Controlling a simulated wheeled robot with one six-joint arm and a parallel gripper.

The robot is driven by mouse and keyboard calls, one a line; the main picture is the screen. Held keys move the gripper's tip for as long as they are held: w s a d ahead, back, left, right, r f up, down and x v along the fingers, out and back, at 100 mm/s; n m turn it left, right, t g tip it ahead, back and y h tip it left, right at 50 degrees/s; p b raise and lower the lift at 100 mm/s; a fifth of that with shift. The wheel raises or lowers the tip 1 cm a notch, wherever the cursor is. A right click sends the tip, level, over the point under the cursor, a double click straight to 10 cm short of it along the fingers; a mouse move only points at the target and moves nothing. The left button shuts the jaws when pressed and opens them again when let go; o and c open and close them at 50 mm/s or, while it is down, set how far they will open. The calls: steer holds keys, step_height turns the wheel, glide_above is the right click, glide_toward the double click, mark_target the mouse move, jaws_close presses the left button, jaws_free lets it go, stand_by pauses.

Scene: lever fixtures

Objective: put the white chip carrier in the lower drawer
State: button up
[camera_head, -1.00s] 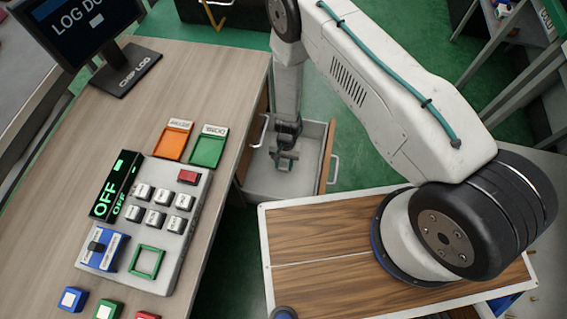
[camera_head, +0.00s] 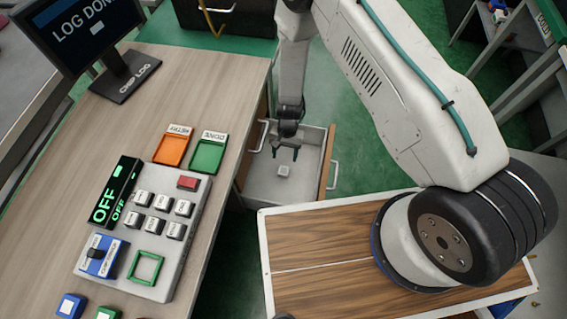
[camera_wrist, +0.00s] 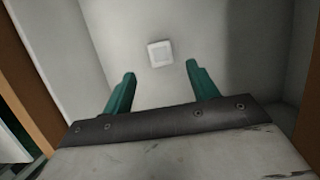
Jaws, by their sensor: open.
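The white chip carrier (camera_head: 284,171) lies on the floor of the open lower drawer (camera_head: 262,190). It shows as a small white square in the wrist view (camera_wrist: 160,54), apart from the drawer walls. My gripper (camera_head: 285,151) is over the drawer, a little behind the carrier in the head view. In the wrist view its two teal fingers (camera_wrist: 160,82) are spread wide and empty, with the carrier beyond the tips and touching neither. The drawer is pulled out from under the wooden desk, with its wooden front and handle (camera_head: 334,174) at the right.
The desk (camera_head: 150,95) holds a grey button panel (camera_head: 165,220), an orange tray (camera_head: 172,147), a green tray (camera_head: 209,152) and a monitor (camera_head: 80,30) reading "LOG DON". A dark case (camera_head: 225,20) stands at the back. Green floor (camera_head: 350,110) is clear right of the drawer.

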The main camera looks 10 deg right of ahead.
steer(key=v, duration=0.3)
steer(key=shift+r, duration=0.3)
